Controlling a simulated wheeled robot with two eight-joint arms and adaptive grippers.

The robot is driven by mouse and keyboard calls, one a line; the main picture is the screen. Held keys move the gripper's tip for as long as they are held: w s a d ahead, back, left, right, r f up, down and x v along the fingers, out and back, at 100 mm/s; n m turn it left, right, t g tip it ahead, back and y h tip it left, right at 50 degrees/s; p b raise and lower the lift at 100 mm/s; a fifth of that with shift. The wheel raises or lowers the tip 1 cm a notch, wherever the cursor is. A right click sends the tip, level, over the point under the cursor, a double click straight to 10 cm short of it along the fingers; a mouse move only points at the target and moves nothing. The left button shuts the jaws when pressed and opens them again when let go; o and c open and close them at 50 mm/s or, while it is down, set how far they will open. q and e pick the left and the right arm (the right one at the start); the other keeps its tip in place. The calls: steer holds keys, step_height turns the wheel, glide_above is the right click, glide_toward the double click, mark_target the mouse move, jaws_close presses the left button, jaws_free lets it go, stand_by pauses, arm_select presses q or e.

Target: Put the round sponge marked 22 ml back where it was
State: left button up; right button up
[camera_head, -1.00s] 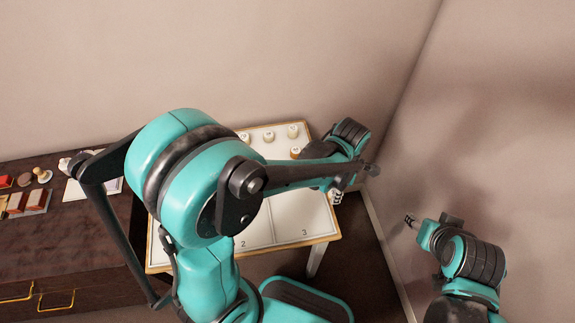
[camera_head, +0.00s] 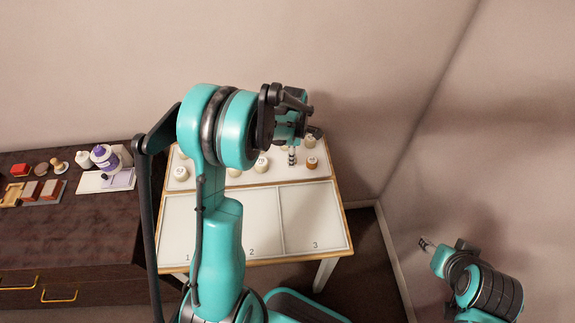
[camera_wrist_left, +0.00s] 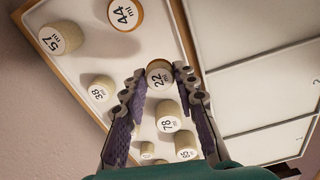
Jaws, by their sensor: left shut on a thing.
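The round sponge marked 22 ml (camera_wrist_left: 159,77) is cream-sided with a white top and sits between the fingertips of my left gripper (camera_wrist_left: 158,84) in the left wrist view. The left gripper is shut on it. In the head view my left gripper (camera_head: 292,158) points down over the back strip of the white board (camera_head: 330,180), among other round sponges. The held sponge cannot be made out there, and whether it touches the board is unclear. My right gripper (camera_head: 425,243) is off to the right, away from the table, its jaws too small to judge.
Sponges marked 78 (camera_wrist_left: 168,117), 38 (camera_wrist_left: 101,88), 57 (camera_wrist_left: 61,38), 44 (camera_wrist_left: 125,14) and 85 (camera_wrist_left: 186,145) stand nearby. The board's front compartments, numbered 1, 2 and 3 (camera_head: 315,220), look empty where visible. A dark dresser (camera_head: 80,235) holding bottles and blocks stands left.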

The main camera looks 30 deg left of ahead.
mark_target(287, 169)
arm_select(q)
steer(key=shift+a+f, duration=0.5)
steer(key=shift+a, duration=0.3)
step_height(287, 169, down, 4)
steer(key=shift+f+b, duration=0.1)
steer(key=shift+b, duration=0.95)
steer(key=shift+f, duration=0.15)
steer(key=o, duration=0.8)
steer(key=shift+c, duration=0.2)
steer(key=shift+o, duration=0.2)
